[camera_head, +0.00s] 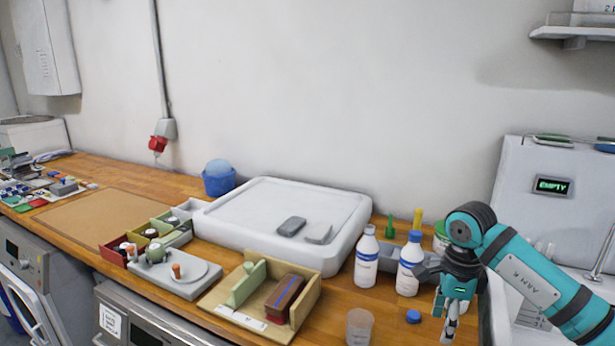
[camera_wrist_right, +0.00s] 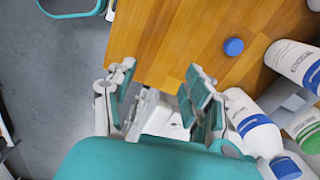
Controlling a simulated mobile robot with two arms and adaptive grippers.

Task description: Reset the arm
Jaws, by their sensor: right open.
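My right arm (camera_head: 535,275) comes in from the right in the head view, teal and grey. Its right gripper (camera_head: 451,310) points down near the front edge of the wooden counter, to the right of the white bottles. In the right wrist view the gripper (camera_wrist_right: 160,105) is open, with nothing between its fingers. A blue cap (camera_head: 413,316) lies on the counter to the left of the gripper; it also shows in the right wrist view (camera_wrist_right: 233,47). My left gripper is not in view.
A clear cup (camera_head: 359,327) is near the front edge. A large white tray (camera_head: 215,230) holds two grey pieces. A white machine (camera_head: 520,185) reading EMPTY stands at the right.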

